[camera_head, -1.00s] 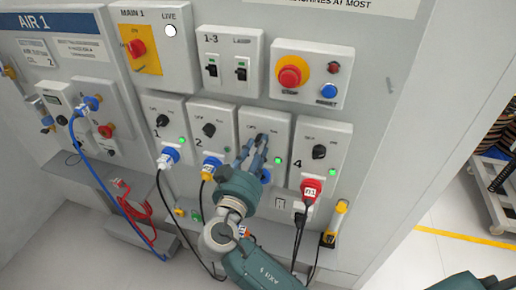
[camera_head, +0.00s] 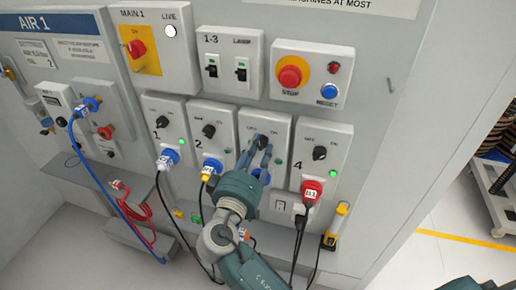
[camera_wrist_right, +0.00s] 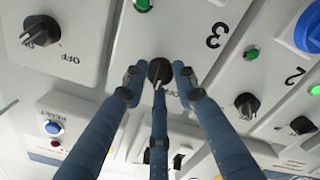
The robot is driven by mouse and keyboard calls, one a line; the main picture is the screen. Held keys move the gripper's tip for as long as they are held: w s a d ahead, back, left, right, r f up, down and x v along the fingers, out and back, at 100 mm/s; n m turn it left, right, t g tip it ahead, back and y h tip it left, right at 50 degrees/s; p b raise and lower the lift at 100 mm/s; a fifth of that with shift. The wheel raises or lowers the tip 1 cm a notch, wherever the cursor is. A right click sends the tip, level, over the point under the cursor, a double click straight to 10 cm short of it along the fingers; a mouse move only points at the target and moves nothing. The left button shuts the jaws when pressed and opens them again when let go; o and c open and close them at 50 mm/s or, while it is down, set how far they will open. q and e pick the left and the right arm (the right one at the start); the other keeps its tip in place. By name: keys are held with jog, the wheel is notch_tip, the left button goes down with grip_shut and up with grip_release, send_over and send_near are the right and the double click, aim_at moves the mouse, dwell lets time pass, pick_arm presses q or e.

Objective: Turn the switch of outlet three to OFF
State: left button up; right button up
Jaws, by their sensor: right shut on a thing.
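The outlet three switch is a black round knob (camera_wrist_right: 160,72) on the light grey outlet three panel (camera_wrist_right: 185,30), which also shows in the head view (camera_head: 279,128). My right gripper (camera_head: 264,146) reaches up to this knob from below, its blue-grey fingers closed around it. In the right wrist view the fingers (camera_wrist_right: 158,80) sit on both sides of the knob and one below it. An OFF label lies beside the knob, partly covered. My left gripper is not in view.
A red plug (camera_head: 311,190) with black cables hangs from outlet four. The red stop button (camera_head: 290,76) is above.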

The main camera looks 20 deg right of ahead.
jog(key=n, duration=0.1)
jog(key=n+p, duration=0.1)
jog(key=n, duration=0.2)
jog(key=shift+r+n+p, duration=0.25)
jog(key=shift+n+p, duration=0.05)
jog(key=shift+p, duration=0.05)
jog(key=shift+n+p, duration=0.75)
jog(key=shift+n, duration=0.85)
jog(key=shift+f, duration=0.1)
jog(key=o, duration=1)
jog(key=shift+c, duration=0.2)
jog(key=shift+o, duration=0.8)
jog(key=shift+w+f, duration=0.15)
